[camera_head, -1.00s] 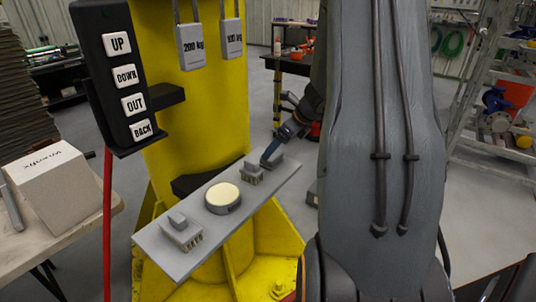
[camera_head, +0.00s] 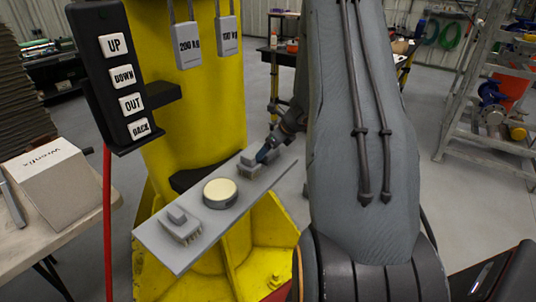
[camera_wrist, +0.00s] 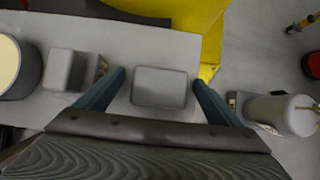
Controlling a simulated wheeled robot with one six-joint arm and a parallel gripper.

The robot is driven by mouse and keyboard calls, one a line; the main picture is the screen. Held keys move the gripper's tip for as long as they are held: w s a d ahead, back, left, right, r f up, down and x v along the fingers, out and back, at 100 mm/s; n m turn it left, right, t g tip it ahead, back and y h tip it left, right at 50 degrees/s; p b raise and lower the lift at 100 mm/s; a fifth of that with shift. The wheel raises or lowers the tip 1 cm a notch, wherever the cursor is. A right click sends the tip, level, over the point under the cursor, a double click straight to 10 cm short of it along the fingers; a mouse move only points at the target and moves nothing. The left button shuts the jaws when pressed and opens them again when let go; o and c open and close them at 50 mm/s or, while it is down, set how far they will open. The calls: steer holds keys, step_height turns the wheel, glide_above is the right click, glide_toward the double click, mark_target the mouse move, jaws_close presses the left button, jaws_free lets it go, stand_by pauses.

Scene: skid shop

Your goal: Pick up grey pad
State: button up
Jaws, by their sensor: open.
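A grey pad (camera_wrist: 160,87), flat with rounded corners, lies on the grey shelf plate (camera_wrist: 150,32) in the wrist view. My gripper (camera_wrist: 159,78) is open, with one blue finger on each side of the pad and visible space between. In the head view my gripper (camera_head: 263,155) is at the plate's far right end, where it partly hides the pad. A small grey block (camera_wrist: 65,70) sits left of the left finger. The plate (camera_head: 174,258) also carries a cream-topped round piece (camera_head: 220,192) and another grey block (camera_head: 179,224) at its near end.
A yellow column (camera_head: 190,120) stands behind the plate. A black button box (camera_head: 125,75) hangs at left, and two grey weights (camera_head: 188,48) hang above. The floor at right is partly clear.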

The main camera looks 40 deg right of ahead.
steer(key=shift+c, duration=0.4)
steer(key=c, duration=1.1)
steer(key=shift+r, duration=0.1)
step_height(320, 180, up, 10)
steer(key=shift+f+b, duration=0.1)
steer(key=shift+b, duration=0.6)
steer(key=shift+o, duration=1.3)
steer(key=shift+c, duration=0.6)
